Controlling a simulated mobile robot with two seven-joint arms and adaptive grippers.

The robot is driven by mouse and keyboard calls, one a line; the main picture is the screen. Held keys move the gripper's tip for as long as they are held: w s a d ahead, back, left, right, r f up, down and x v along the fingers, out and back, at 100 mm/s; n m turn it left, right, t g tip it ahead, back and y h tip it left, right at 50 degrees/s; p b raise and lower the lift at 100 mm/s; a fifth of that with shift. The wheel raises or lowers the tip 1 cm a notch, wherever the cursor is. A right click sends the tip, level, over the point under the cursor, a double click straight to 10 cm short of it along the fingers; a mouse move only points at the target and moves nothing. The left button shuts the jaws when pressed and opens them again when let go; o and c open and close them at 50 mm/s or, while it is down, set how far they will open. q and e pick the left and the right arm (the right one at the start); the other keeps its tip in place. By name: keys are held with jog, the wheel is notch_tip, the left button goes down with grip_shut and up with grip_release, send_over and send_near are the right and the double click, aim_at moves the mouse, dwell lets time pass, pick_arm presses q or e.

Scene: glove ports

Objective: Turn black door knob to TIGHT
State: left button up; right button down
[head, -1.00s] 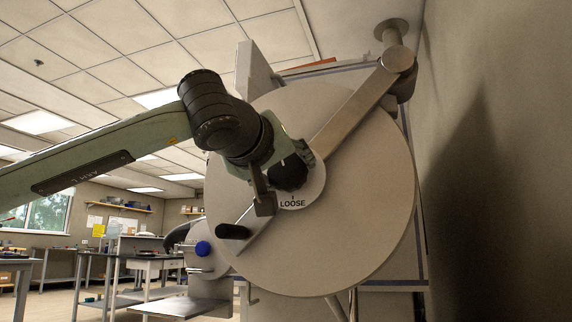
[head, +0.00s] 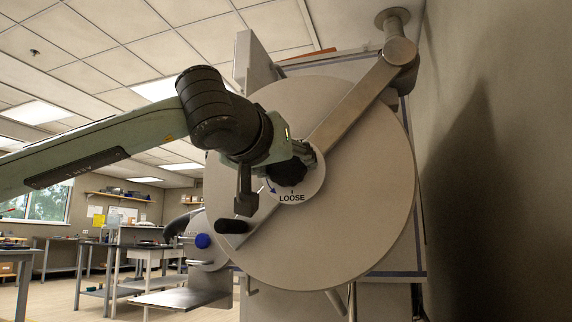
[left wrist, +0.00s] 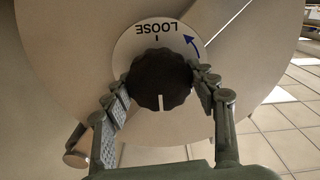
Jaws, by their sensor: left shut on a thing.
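The black door knob (head: 291,173) sits at the centre of a big round beige door (head: 340,230), partly hidden by my left gripper (head: 287,165). A white dial plate (head: 312,188) behind it reads LOOSE below the knob and has a blue curved arrow. In the left wrist view, which is upside down, the fingers of my left gripper are shut on the black knob (left wrist: 158,72), one on each side. The knob's white line points away from LOOSE. No TIGHT label shows. My right gripper is not in view.
A metal bar (head: 350,105) crosses the door diagonally from a hinge (head: 400,50) to a black handle (head: 234,226) at lower left. A blue knob (head: 203,241) and a metal shelf (head: 180,299) are left of the door. A bare wall (head: 510,120) stands close on the right.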

pick_arm(q)
jog(key=o, duration=1.2)
jog(key=v, duration=1.2)
